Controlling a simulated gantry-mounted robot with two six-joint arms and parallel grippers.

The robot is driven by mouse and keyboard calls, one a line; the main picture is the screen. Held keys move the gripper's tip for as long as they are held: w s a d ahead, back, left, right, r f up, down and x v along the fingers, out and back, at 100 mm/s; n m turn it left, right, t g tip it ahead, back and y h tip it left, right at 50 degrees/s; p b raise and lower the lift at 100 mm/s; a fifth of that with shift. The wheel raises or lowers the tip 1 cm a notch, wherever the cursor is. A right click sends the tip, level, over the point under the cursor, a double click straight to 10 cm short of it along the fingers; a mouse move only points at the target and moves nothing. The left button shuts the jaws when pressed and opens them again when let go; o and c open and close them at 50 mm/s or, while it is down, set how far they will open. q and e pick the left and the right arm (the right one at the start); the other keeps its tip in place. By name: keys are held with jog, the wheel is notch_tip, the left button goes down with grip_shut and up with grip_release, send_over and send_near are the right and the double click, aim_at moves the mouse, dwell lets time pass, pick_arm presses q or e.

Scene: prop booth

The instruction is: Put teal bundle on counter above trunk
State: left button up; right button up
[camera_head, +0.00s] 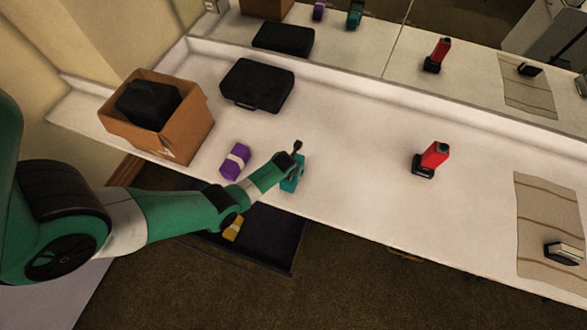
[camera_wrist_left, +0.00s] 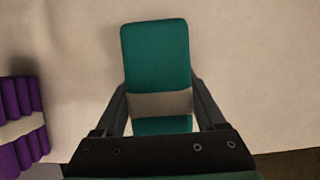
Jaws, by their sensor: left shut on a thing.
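The teal bundle (camera_wrist_left: 155,55), with a pale band around it, is between the fingers of my left gripper (camera_wrist_left: 160,105), which is shut on it. In the head view the teal bundle (camera_head: 292,180) shows partly behind my left gripper (camera_head: 293,165), over the front part of the white counter (camera_head: 340,170). I cannot tell whether it touches the counter. The open dark trunk (camera_head: 268,238) is on the floor below the counter's front edge, with a yellow bundle (camera_head: 233,229) in it. My right gripper is not in view.
A purple bundle (camera_head: 235,161) lies on the counter just left of the teal one. A cardboard box (camera_head: 190,132) and a black case (camera_head: 257,84) are farther left and back. A red tool (camera_head: 433,158) stands to the right, with clear counter between. A striped cloth (camera_head: 545,215) lies far right. A mirror lines the back.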

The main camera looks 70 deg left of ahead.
pick_arm(q)
jog(key=shift+f, duration=0.4)
jog(key=shift+r, duration=0.1)
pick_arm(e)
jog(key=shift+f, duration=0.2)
pick_arm(q)
jog(key=shift+f, duration=0.25)
jog(key=o, duration=1.6)
jog(key=shift+c, duration=0.2)
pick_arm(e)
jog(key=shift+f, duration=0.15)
pick_arm(q)
jog(key=shift+r, duration=0.15)
